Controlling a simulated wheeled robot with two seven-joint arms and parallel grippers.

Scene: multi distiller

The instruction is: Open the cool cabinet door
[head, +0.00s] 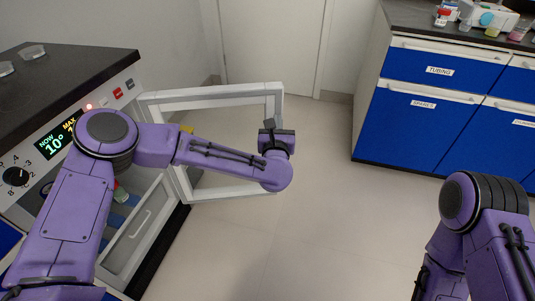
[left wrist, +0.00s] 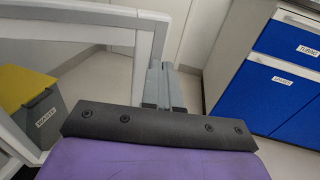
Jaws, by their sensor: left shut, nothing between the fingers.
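The cool cabinet (head: 120,92) stands at the left in the head view, with a lit display reading 10°. Its white-framed glass door (head: 212,92) is swung wide open, standing out from the cabinet front. The interior shows a drawer front (head: 130,235) and blue parts, partly hidden by my left arm. My left gripper (head: 270,126) is shut and empty near the door's free edge. In the left wrist view its closed fingers (left wrist: 164,88) lie just right of the door frame (left wrist: 146,55); I cannot tell whether they touch it. My right arm shows at the lower right, its gripper out of view.
Blue drawer units (head: 425,105) with a dark worktop stand at the right, holding small labware. A yellow-lidded waste bin (left wrist: 38,112) is behind the door in the left wrist view. The pale floor (head: 315,190) between the cabinet and the drawers is clear.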

